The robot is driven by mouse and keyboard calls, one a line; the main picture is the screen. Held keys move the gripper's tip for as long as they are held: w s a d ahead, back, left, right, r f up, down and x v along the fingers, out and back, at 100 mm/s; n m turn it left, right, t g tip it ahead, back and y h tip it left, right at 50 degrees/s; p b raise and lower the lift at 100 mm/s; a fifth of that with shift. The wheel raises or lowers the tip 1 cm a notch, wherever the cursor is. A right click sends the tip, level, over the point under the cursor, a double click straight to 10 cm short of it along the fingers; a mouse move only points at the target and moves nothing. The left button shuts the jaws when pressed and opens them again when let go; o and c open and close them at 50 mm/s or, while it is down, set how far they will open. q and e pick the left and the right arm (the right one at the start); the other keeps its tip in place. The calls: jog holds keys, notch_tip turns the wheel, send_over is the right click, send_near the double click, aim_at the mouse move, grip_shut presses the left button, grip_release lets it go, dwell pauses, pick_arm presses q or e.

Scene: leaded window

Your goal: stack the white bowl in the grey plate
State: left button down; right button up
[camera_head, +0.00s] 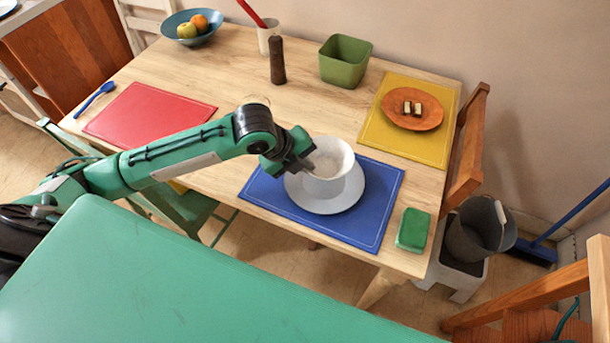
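The white bowl (332,178) is upright on the grey plate (345,203), which lies on the blue placemat (382,213). The bowl is inside the plate's rim, a little toward its back. My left gripper (305,160) is at the bowl's left rim, its dark fingers by the wall. The fingertips are small and partly hidden against the bowl, so I cannot tell whether they grip the rim. My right gripper is not in view.
A yellow placemat (447,125) bears an orange plate (425,114). A green bin (345,61), pepper mill (277,62) and fruit bowl (205,37) stand at the back. A green sponge (413,230) lies right of the blue placemat. A red placemat (140,112) is at the left.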

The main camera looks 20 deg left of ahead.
pick_arm(q)
jog(key=shift+f, duration=2.4)
jog(key=shift+f, duration=0.3)
jog(key=c, duration=1.6)
grip_release()
jog(key=shift+c, duration=0.2)
jog(key=shift+r, duration=0.3)
jog(key=v, duration=1.2)
